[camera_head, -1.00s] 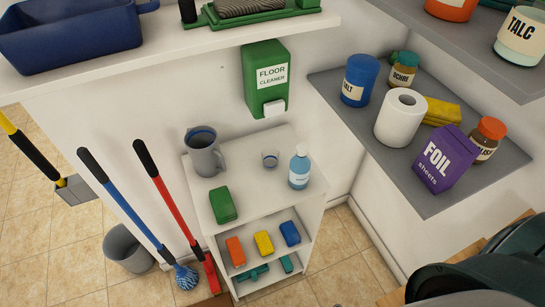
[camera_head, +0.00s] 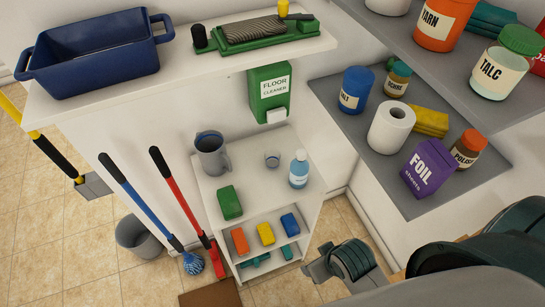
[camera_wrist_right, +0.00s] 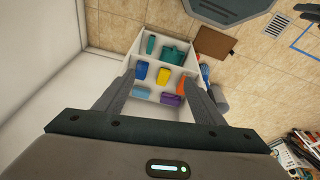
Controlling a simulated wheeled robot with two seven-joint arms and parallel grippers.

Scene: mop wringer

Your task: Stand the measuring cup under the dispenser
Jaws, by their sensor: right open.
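The green floor cleaner dispenser (camera_head: 270,93) hangs on the white wall in the head view, with a white push part at its bottom. I cannot tell for certain which is the measuring cup. My right gripper (camera_wrist_right: 163,98) is open and empty in the right wrist view, pointing towards the shelf unit. In the head view, my right arm is at the lower right, apart from both vessels. My left gripper is not in view.
Colored blocks fill the shelf below. The grey right-hand counter (camera_head: 355,130) holds jars, a paper roll and a foil box.

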